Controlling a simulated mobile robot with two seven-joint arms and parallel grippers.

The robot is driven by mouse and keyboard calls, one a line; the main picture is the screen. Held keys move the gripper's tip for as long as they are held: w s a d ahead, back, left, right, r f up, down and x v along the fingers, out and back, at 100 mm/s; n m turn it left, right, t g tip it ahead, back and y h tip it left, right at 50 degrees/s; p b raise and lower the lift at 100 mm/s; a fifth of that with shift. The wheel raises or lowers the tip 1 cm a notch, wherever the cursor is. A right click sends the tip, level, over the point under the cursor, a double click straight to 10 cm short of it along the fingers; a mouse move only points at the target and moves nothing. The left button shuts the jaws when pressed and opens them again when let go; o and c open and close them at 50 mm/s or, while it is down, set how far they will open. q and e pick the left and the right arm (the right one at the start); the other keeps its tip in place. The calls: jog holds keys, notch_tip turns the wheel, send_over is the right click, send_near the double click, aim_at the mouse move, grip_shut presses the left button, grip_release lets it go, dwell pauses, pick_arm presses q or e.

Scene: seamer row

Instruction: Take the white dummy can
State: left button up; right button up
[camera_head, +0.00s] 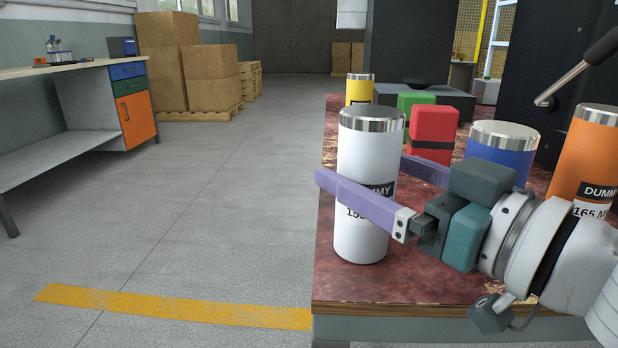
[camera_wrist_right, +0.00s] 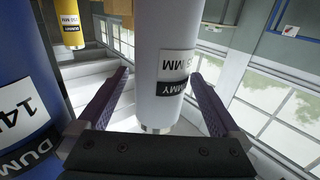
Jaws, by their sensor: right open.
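The white dummy can (camera_head: 362,235) stands upright on the reddish table top (camera_head: 430,285) near its left edge, with a silver rim and a dark DUMMY label. My right gripper (camera_head: 365,172) reaches in from the right at the can's mid height. One purple finger passes in front of the can and the other goes behind it, partly hidden. In the right wrist view the white can (camera_wrist_right: 162,40) is between the two open fingers (camera_wrist_right: 158,76), with a gap visible on each side. My left gripper is not in view.
Close by stand a yellow can (camera_head: 359,90), a blue can (camera_head: 500,150), an orange can (camera_head: 585,150), a red block (camera_head: 433,125) and a green block (camera_head: 415,100). A lever (camera_head: 575,75) hangs at upper right. Open floor (camera_head: 210,210) lies left of the table.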

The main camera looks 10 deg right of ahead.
jog(key=shift+w+a, duration=0.3)
jog(key=shift+w, duration=0.25)
jog(key=shift+c, duration=0.2)
jog(key=c, duration=1.4)
jog(key=shift+c, duration=0.4)
jog(key=shift+r, duration=0.1)
